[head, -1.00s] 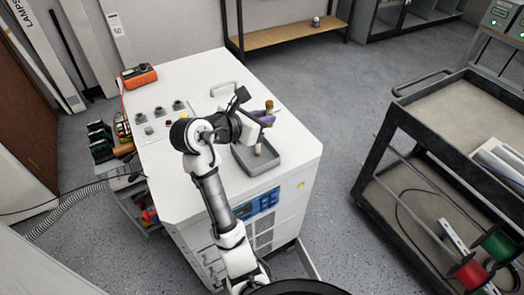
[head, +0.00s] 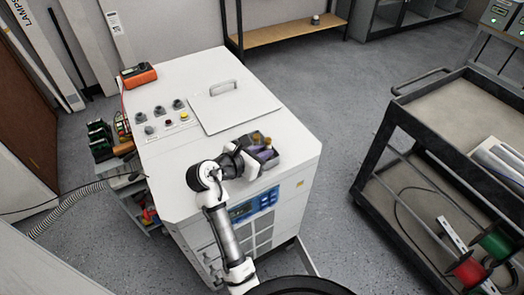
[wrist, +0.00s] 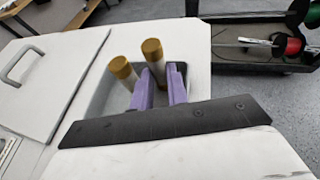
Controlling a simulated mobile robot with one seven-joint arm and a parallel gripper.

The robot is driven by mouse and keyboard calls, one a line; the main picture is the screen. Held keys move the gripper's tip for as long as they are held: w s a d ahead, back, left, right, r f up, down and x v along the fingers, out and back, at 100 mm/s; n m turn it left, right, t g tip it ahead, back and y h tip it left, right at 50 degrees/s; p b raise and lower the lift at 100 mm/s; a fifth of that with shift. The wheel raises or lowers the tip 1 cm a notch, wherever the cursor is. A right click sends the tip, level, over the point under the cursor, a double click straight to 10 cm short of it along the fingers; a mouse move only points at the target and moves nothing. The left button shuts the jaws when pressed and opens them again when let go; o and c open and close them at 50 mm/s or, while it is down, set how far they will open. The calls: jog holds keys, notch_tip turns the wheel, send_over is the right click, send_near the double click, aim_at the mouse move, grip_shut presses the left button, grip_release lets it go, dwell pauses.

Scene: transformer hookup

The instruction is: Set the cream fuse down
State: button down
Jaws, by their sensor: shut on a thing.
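My gripper (head: 263,153) is shut on a cream fuse (head: 268,141) with a brass cap, low at the grey tray (head: 283,153). In the wrist view my purple fingers (wrist: 161,92) close around this cream fuse (wrist: 153,54), which looks close to upright. A second, similar fuse (wrist: 122,69) stands leaning in the tray (wrist: 101,96) just left of the fingers there. It also shows in the head view (head: 257,137). The lower end of the held fuse is hidden by the fingers, so I cannot tell whether it touches the tray floor.
The tray is on a white cabinet (head: 190,190), near its front right corner. A lid panel with a handle (head: 223,88) lies behind it. Control knobs (head: 158,110) and an orange meter (head: 138,75) are at left. A dark cart (head: 400,125) stands to the right, across clear floor.

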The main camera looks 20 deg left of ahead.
jog(key=shift+f, duration=0.1)
jog(key=c, duration=1.6)
grip_release()
jog(key=shift+f, duration=0.1)
jog(key=shift+c, duration=0.2)
